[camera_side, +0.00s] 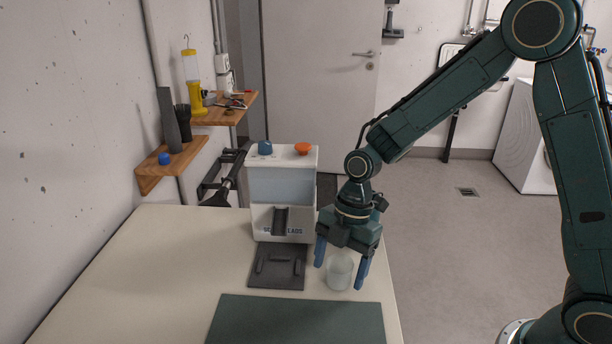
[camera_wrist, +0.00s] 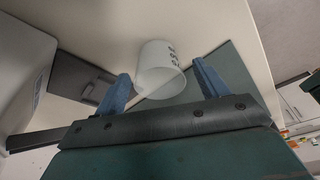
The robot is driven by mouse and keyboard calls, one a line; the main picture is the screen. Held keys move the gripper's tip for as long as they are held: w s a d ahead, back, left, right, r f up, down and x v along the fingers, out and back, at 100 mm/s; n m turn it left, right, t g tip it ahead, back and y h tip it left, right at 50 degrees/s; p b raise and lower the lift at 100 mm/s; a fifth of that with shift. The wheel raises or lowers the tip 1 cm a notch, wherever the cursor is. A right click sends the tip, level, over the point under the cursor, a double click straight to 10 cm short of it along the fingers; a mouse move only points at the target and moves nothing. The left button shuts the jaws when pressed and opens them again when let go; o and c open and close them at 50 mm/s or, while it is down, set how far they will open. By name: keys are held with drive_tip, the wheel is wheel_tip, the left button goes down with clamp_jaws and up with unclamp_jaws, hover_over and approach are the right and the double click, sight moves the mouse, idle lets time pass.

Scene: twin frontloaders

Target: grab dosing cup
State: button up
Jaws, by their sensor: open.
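The dosing cup (camera_side: 339,272) is a small translucent white cup standing upright on the table near its right edge in the side view. It also shows in the wrist view (camera_wrist: 161,72), with dark markings on its side. My gripper (camera_side: 341,277) points down over the cup, its blue fingers open. In the wrist view my gripper (camera_wrist: 160,82) has one finger on either side of the cup, with a visible gap to each. I cannot tell from these views whether the fingertips are level with the cup.
A white dispenser (camera_side: 284,190) with an orange cap (camera_side: 303,148) and a blue knob (camera_side: 265,147) stands behind the cup. A dark tray (camera_side: 278,266) lies left of the cup. A green mat (camera_side: 297,320) lies in front. The table's left side (camera_side: 150,270) is clear.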

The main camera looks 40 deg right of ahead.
drive_tip(key=c, duration=1)
drive_tip(key=shift+r, duration=0.1)
wheel_tip(320, 180, up, 20)
drive_tip(key=shift+f, duration=0.1)
idle(0.4)
idle(0.5)
